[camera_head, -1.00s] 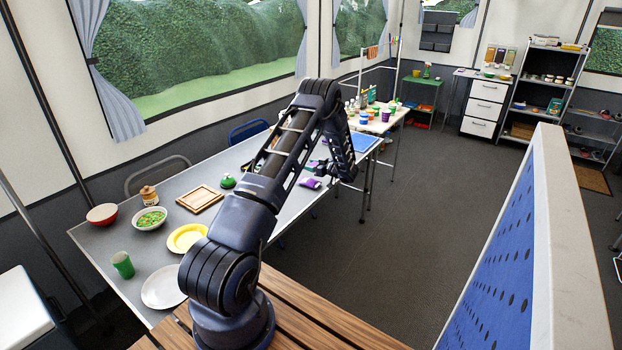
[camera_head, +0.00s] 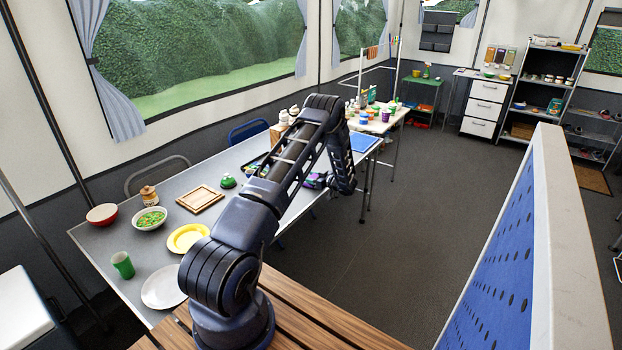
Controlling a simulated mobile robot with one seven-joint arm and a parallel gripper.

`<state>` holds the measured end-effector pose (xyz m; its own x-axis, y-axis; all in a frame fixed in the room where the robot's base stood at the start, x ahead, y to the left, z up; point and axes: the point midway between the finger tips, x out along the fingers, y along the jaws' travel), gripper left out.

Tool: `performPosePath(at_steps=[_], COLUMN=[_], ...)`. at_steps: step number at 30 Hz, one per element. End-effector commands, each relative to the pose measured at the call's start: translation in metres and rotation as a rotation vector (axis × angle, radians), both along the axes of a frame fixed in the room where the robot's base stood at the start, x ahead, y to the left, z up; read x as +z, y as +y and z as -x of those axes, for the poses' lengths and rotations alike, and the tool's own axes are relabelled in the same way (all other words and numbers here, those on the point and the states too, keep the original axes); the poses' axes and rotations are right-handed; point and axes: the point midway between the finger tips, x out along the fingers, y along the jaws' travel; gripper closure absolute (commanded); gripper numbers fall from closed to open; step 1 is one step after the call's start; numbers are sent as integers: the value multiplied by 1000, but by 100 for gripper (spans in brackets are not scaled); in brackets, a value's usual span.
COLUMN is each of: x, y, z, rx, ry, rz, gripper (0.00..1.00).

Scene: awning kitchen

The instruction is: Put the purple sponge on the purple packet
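A small purple item (camera_head: 312,181) lies near the right edge of the grey table, partly hidden by my arm. I cannot tell from this distance whether it is the purple packet or the purple sponge. I cannot make out a second purple item for certain. My arm reaches over the table, and its end hangs down at the table's right edge. My gripper (camera_head: 327,181) is low, close beside the purple item. Its fingers are too small and dark to show whether they are open, shut or touching anything.
The grey table (camera_head: 165,187) bears a wooden board (camera_head: 200,199), a green lidded thing (camera_head: 228,182), a yellow plate (camera_head: 188,238), a white plate (camera_head: 162,288), bowls and a green cup (camera_head: 122,265). A farther table holds several bottles. Open floor lies to the right.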

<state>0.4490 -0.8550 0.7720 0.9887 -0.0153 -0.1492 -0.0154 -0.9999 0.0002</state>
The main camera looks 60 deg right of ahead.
Motion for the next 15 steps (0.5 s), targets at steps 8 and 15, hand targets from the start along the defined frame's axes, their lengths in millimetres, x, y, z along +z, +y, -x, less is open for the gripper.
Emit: performPosePath(at_steps=[8,15], x=[-2,1], y=[0,0], z=[0,0], rx=[0,0], ry=[0,0], rz=[0,0], gripper=[26,26])
